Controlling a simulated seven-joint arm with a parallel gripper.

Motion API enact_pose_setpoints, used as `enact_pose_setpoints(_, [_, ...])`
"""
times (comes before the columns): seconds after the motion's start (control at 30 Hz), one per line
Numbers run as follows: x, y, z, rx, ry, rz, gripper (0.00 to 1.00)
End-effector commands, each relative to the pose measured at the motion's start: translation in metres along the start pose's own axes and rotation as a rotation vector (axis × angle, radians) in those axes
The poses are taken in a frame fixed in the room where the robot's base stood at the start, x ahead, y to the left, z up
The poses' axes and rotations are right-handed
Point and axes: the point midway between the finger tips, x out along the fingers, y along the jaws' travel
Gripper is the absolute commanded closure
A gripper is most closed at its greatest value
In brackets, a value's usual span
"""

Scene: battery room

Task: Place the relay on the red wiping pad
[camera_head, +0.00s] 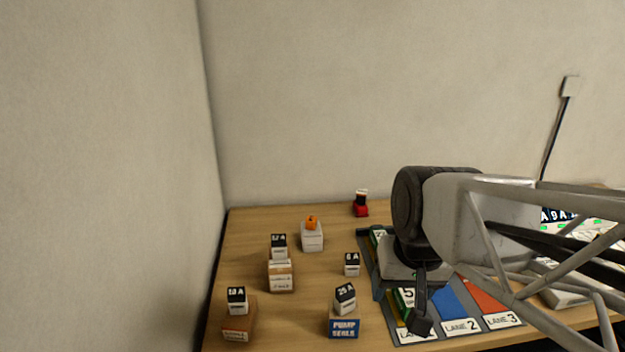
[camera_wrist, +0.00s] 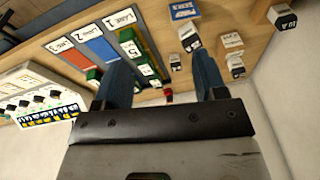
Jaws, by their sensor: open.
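No part is plainly marked as the relay, so I cannot tell which it is. Candidates are the small black-topped blocks with amp labels: one (camera_head: 352,265) stands directly on the table, others stand on boxes. A red strip in lane 3 (camera_head: 479,295) lies flat on the lane board; it also shows in the wrist view (camera_wrist: 66,57). A small red object (camera_head: 361,208) with a black and white top stands at the back; I cannot tell which is the wiping pad. My gripper (camera_wrist: 164,82) is open and empty, above the lane board's left side.
Green blocks (camera_head: 404,298) lie in lane 1 beside the blue strip (camera_head: 448,300). A blue-labelled box (camera_head: 344,325), a brown box (camera_head: 238,323) and a white box (camera_head: 312,238) with an orange item (camera_head: 312,221) stand left. A switch panel (camera_wrist: 38,98) is beyond lane 3.

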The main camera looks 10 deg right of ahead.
Motion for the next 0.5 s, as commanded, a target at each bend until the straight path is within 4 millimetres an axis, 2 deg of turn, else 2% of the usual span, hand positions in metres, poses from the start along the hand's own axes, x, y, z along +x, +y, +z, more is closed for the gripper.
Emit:
enact_pose_setpoints(0.1, [0.001, 0.004, 0.019, -0.064, 0.023, 0.028, 0.35])
enact_pose_setpoints(0.2, [0.002, 0.006, 0.027, -0.096, 0.035, 0.044, 0.35])
enact_pose_setpoints(0.5, [0.003, 0.007, 0.031, -0.112, 0.04, 0.051, 0.35])
